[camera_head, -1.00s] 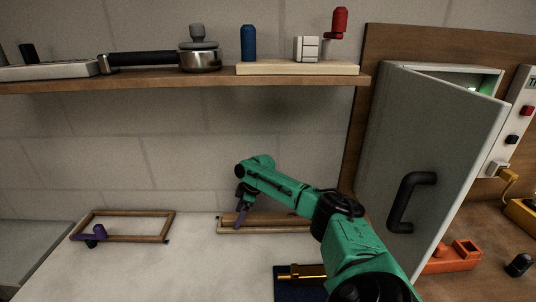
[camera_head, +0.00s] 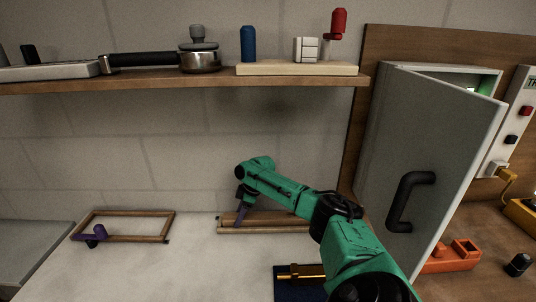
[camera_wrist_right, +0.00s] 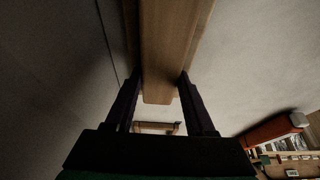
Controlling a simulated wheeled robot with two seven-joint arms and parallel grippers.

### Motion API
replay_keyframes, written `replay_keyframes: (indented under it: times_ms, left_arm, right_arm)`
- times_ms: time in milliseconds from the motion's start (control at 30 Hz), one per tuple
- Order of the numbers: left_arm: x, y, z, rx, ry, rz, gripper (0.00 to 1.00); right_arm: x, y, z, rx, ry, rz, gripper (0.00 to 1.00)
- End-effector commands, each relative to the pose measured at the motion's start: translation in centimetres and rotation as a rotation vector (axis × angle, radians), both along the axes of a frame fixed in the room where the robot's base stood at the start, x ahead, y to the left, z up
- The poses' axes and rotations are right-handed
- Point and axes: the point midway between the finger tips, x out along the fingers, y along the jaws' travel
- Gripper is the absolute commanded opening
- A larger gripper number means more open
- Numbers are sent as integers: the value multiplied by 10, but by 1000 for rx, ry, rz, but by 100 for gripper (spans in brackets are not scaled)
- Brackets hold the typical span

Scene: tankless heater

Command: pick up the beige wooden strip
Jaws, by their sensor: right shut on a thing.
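The beige wooden strip (camera_head: 285,229) lies low along the back wall, on the pale worktop behind my green right arm. In the right wrist view the strip (camera_wrist_right: 168,45) runs lengthwise between the two dark fingers. My right gripper (camera_head: 240,217) is at the strip's left part, pointing down, and is shut on it. The gripper also shows in the right wrist view (camera_wrist_right: 160,80). I cannot tell whether the strip is clear of the worktop.
A shelf (camera_head: 150,84) runs above. An open grey cabinet door (camera_head: 445,150) stands close to the right of my arm. A dark blue block (camera_head: 295,290) lies in front. The worktop's middle is clear.

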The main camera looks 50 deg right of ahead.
Motion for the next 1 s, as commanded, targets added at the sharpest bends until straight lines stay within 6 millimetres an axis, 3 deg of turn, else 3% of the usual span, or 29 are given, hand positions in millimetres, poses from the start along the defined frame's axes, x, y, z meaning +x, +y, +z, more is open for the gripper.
replay_keyframes:
  times_ms: [267,433,567,833,1000]
  left_arm:
    - [0,0,0,0,0,0,50]
    - [0,0,-2,0,0,0,50]
    - [0,0,-6,-1,-1,-1,50]
    - [0,-1,-12,-1,-1,-1,50]
    - [1,-1,-9,-2,-1,-1,50]
  right_arm:
    - [0,-1,3,-2,-1,0,0]
    - [1,-1,23,-2,-4,1,0]
    - [1,-1,58,-2,-7,0,0]
    - [2,1,162,1,-9,1,0]
    - [1,0,197,2,-4,0,0]
